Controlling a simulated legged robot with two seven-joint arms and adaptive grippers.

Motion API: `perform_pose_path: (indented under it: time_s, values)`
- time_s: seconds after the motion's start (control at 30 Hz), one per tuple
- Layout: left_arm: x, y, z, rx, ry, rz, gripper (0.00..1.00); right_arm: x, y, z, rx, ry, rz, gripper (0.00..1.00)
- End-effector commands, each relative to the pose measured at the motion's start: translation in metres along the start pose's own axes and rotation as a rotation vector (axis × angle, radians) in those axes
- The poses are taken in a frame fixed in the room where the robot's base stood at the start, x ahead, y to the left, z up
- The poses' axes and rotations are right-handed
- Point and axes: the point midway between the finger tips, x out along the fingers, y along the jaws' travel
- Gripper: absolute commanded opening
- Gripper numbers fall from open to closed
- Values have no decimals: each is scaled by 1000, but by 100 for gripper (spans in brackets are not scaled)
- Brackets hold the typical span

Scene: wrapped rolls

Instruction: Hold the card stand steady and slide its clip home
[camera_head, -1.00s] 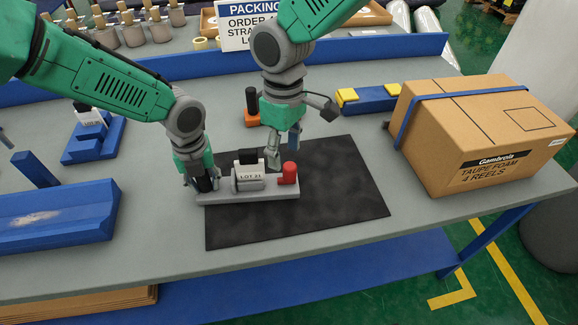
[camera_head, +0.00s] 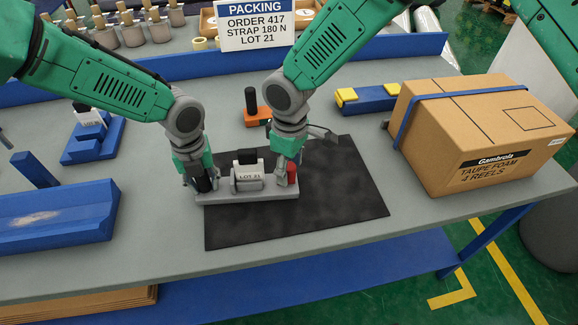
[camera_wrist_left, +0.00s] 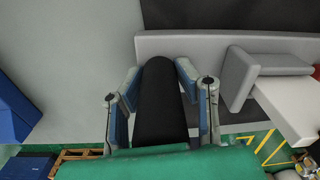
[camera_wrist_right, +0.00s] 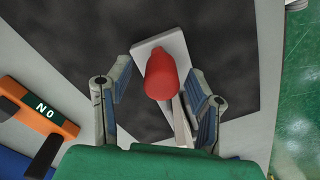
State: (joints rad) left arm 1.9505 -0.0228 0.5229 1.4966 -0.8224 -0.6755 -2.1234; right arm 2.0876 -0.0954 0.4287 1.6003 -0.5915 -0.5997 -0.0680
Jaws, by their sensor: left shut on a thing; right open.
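My right gripper (camera_head: 284,168) is open at the clip. In the right wrist view the red clip (camera_wrist_right: 161,76) lies between the spread fingers, apart from both.
A strapped cardboard box (camera_head: 484,132) stands at the right. An orange block with a black knob (camera_head: 256,115) stands behind the mat. The black mat (camera_head: 345,180) is bare right of the stand. Blue fixtures (camera_head: 55,215) are at the left.

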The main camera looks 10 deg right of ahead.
Motion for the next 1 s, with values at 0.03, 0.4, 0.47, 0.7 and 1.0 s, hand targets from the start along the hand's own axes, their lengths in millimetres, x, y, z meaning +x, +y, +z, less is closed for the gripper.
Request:
perform_pose_path:
  time_s: [0.03, 0.4, 0.47, 0.7, 1.0]
  values:
    - [0, -1, 0, 0, 0, -2, 0, 1, 0, 0, 0, 0, 1, 48]
    - [0, -1, 0, 1, 0, -2, 0, 2, 0, 0, 0, 1, 1, 6]
    - [0, -1, 0, 1, 0, -2, 0, 2, 0, 0, 0, 1, 1, 0]
    - [0, -1, 0, 1, 0, -1, 0, 1, -8, -13, -2, 1, 3, 0]
    - [0, -1, -1, 2, 0, -3, 0, 1, -12, -20, 0, 4, 1, 0]
